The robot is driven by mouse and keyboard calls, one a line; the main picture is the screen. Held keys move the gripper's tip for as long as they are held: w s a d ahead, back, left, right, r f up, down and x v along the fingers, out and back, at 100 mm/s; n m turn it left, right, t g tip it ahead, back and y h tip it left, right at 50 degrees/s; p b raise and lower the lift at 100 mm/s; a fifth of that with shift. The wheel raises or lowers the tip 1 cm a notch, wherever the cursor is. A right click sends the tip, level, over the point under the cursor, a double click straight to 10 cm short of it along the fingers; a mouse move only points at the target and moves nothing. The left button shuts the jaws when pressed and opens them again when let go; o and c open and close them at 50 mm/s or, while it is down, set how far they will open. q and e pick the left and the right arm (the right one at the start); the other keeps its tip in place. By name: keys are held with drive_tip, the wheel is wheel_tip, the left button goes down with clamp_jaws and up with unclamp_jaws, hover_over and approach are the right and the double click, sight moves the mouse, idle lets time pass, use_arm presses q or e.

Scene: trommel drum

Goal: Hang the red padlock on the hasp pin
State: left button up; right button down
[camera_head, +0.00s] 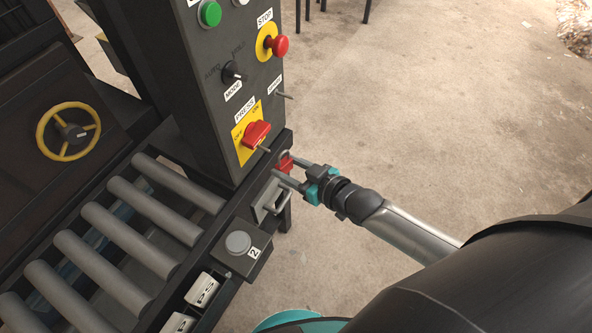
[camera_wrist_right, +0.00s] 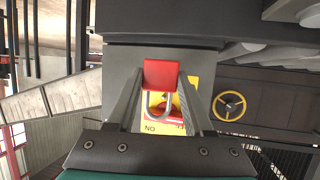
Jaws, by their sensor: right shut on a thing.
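The red padlock (camera_head: 285,164) is held between the fingertips of my right gripper (camera_head: 283,172), beside the dark control post. In the right wrist view, the padlock's red body (camera_wrist_right: 161,75) sits between the two grey fingers of my right gripper (camera_wrist_right: 162,78). Its grey shackle (camera_wrist_right: 158,104) shows in front of a yellow plate. A thin pin (camera_head: 264,149) sticks out just below the red PRESS switch (camera_head: 256,134); I take it for the hasp pin. The padlock appears apart from it, lower and to the right. My left gripper is not in view.
A grey bracket with a loop handle (camera_head: 272,201) is close below my right gripper. A grey button box (camera_head: 240,245) and rollers (camera_head: 150,213) lie to the left. The STOP button (camera_head: 279,45) and another lever (camera_head: 284,95) stick out above.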

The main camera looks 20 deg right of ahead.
sight(277, 164)
drive_tip(key=shift+w+a+f+b, duration=0.1)
drive_tip(key=shift+w+a+b, duration=0.6)
drive_tip(key=shift+w, duration=0.25)
drive_tip(key=shift+w+a+f+b, duration=0.1)
drive_tip(key=shift+w+a+b, duration=0.35)
drive_tip(key=shift+w+a, duration=0.4)
drive_tip(key=shift+w+a+f, duration=0.2)
drive_tip(key=shift+w+a, duration=0.05)
drive_tip(key=shift+w, duration=0.2)
drive_tip(key=shift+w+f, duration=0.1)
drive_tip(key=shift+a, duration=0.1)
drive_tip(key=shift+c, duration=1)
unclamp_jaws()
drive_tip(key=shift+f, duration=0.1)
